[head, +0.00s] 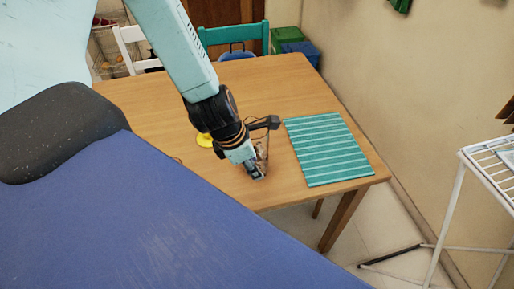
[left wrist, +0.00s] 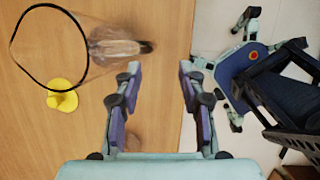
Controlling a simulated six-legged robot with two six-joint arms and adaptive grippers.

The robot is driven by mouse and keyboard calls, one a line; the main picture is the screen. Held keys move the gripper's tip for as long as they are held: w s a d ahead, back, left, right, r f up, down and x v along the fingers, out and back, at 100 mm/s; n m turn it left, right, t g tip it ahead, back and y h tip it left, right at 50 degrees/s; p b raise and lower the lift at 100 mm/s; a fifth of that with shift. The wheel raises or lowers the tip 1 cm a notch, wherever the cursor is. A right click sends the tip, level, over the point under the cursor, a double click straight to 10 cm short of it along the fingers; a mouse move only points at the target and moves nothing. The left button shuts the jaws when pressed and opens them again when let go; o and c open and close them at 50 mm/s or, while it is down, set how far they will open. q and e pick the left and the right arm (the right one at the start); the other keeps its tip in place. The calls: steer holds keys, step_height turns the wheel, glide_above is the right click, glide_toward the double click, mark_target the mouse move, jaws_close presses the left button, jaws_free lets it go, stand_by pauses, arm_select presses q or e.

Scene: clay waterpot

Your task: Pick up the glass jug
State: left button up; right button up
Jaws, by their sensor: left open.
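The glass jug (left wrist: 76,58) shows in the left wrist view as a clear vessel with a thin dark rim, over the wooden table at the upper left. Its clear lower part (left wrist: 113,47) lies beyond the left fingertip. My left gripper (left wrist: 159,70) is open and empty, with bare table edge and floor between its fingers. The jug is beside the gripper, not between the fingers. In the head view my left gripper (head: 256,168) is over the table's near edge, and the jug is mostly hidden around it. My right gripper is not in view.
A yellow object (head: 204,140) is on the table left of the gripper; it also shows in the left wrist view (left wrist: 62,100). A green striped mat (head: 328,149) lies to the right. Chairs (head: 235,36) stand at the far side. A white rack (head: 488,165) stands right.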

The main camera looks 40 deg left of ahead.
mark_target(264, 169)
arm_select(q)
steer(key=shift+w+d+f+n+b, duration=0.1)
steer(key=shift+w+f+n+b, duration=0.05)
steer(key=shift+w+n+b, duration=0.45)
steer(key=shift+w+f+n+b, duration=0.15)
steer(key=shift+w+n+b, duration=0.35)
steer(key=shift+b, duration=0.15)
steer(key=b+x, duration=0.4)
steer(key=shift+f, duration=0.1)
steer(key=shift+w+f+b, duration=0.15)
steer(key=shift+f+b, duration=0.1)
steer(key=shift+b, duration=0.25)
steer(key=shift+f, duration=0.2)
steer(key=shift+t, duration=0.3)
steer(key=shift+d+r, duration=0.1)
